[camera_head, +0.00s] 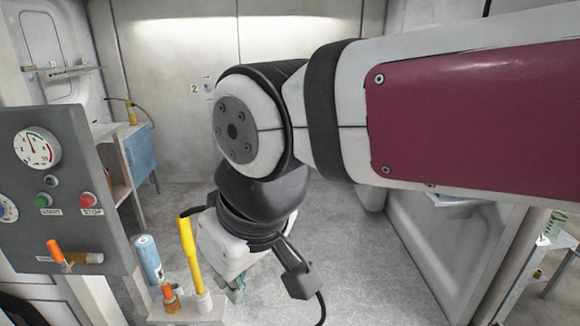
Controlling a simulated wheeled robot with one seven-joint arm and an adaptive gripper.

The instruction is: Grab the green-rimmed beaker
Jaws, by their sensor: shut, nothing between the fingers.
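A small clear vessel with a greenish rim (554,224) stands at the far right edge, on a shelf or table; it looks like the beaker, but it is small and partly cut off by the frame. My arm reaches in from the right and bends down at the middle. My gripper (236,291) is at its lower end, mostly hidden behind the white wrist and the yellow-handled item. It is shut and empty, low over the floor area and far to the left of the beaker.
A control panel (60,190) with gauges and buttons stands at the left. Before it, a small ledge (190,313) holds a blue-white cylinder (148,260), a yellow-handled item (189,255) and an orange-topped item (169,297). A blue cabinet (141,155) stands behind. Grey floor (335,235) is open.

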